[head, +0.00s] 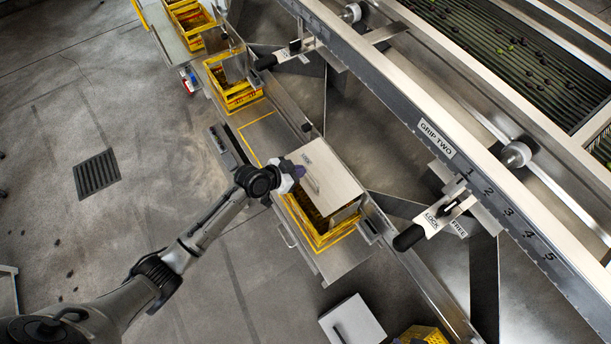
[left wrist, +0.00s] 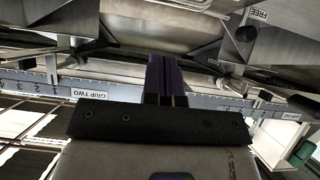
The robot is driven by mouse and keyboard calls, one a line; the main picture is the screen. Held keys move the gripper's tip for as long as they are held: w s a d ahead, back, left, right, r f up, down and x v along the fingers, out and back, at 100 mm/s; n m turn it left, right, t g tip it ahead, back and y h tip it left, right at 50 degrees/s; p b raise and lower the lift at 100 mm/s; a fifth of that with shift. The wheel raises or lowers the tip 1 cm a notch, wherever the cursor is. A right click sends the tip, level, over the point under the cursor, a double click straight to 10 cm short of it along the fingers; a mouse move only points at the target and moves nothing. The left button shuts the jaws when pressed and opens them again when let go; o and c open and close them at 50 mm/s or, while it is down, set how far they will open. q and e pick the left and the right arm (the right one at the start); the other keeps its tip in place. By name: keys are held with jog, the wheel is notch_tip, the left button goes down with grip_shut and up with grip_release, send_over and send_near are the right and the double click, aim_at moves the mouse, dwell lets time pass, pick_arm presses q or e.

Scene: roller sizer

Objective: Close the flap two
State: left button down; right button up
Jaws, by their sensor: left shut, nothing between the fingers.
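A pale metal flap (head: 328,178) with a bar handle and small, unreadable lettering sits over the upper part of a yellow crate (head: 322,240) in the head view. I take it for flap two. The crate shows below its lower edge. My left gripper (head: 299,171) is at the flap's left edge, with its purple fingers shut and empty. In the head view I cannot tell whether they touch the flap. The shut fingers also show in the left wrist view (left wrist: 166,80). My right gripper is not in view.
A long rail with a "GRIP TWO" label (head: 436,138) and numbered scale runs diagonally at right. A black-handled lever (head: 410,237) stands beside LOCK and FREE labels. Another yellow crate (head: 232,84) is up-left. A loose-looking plate (head: 352,322) is at the bottom. Open floor lies left.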

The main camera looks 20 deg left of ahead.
aim_at(306, 184)
pick_arm(q)
jog(key=w+f, duration=0.1)
jog(key=w+d+f+b, duration=0.1)
jog(key=f, duration=0.1)
jog(key=shift+d+f, duration=0.1)
jog(key=shift+f, duration=0.6)
jog(key=shift+w+d+f, duration=0.1)
jog(key=shift+f, duration=0.2)
jog(key=shift+b, duration=0.3)
